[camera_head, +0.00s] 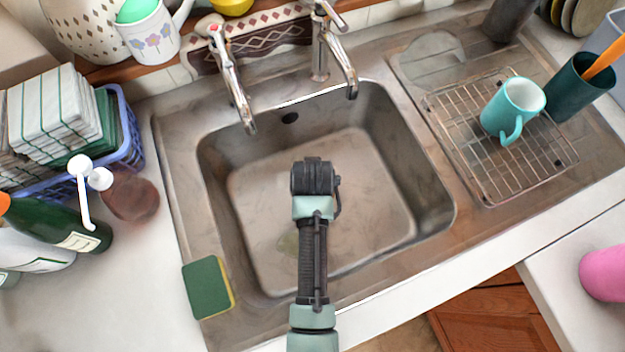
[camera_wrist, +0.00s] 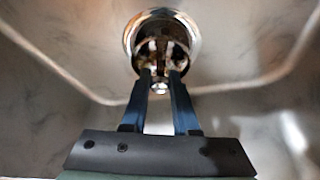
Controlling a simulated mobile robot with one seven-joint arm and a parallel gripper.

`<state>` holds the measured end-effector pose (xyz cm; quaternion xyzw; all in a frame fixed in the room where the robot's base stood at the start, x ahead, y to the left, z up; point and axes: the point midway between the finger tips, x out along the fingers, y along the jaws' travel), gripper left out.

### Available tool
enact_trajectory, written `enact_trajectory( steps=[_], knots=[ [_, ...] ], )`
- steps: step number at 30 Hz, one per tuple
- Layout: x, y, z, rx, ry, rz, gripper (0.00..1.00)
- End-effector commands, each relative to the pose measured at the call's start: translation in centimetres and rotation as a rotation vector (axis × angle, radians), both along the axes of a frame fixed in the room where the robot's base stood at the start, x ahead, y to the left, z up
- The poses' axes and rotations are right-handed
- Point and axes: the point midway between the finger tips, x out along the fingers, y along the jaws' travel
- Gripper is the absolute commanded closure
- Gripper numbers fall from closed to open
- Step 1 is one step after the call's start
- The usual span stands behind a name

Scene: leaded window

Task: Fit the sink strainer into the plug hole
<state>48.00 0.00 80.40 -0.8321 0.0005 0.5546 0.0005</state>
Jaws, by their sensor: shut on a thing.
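The sink strainer (camera_wrist: 132,38) is a shiny round metal cup with a bright rim, at the top middle of the wrist view. My gripper (camera_wrist: 161,80) has its two dark fingers close together, shut on the strainer's small central knob. In the head view my arm reaches down over the sink basin (camera_head: 385,175), and my wrist hides the fingers and strainer. The plug hole does not show in either view; the strainer or my arm covers it. I cannot tell whether the strainer is above the hole or resting in it.
Two taps (camera_head: 322,50) reach over the basin's back edge. A wire rack (camera_head: 465,125) with a turquoise mug (camera_head: 512,105) stands on the right drainer. A green sponge (camera_head: 206,288) lies at the front left rim. Bottles (camera_head: 62,222) stand left. The basin around my arm is clear.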

Motion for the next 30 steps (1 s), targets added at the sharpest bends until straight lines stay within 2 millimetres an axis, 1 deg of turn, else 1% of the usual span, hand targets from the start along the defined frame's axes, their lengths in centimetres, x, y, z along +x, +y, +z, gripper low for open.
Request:
enact_trajectory(
  steps=[1, 3, 6, 14, 18, 19, 23, 24, 30],
  knots=[
    [-0.1, 0.0, -0.9, 0.0, 0.004, 0.0, 1.0],
    [-0.1, 0.0, -2.0, 0.0, 0.004, 0.0, 1.0],
    [-0.1, 0.0, -2.8, 0.0, 0.003, 0.0, 1.0],
    [0.0, 0.0, -2.9, 0.0, 0.0, 0.0, 1.0],
    [0.0, 0.0, -3.3, 0.0, 0.0, 0.0, 1.0],
    [0.0, 0.0, -3.2, 0.0, 0.0, 0.0, 0.66],
    [0.0, 0.0, -3.2, 0.0, 0.001, 0.0, 0.43],
    [0.0, 0.0, -3.2, 0.0, 0.001, 0.0, 0.42],
    [-0.1, 0.0, -3.2, 0.0, 0.001, 0.0, 0.42]
  ],
)
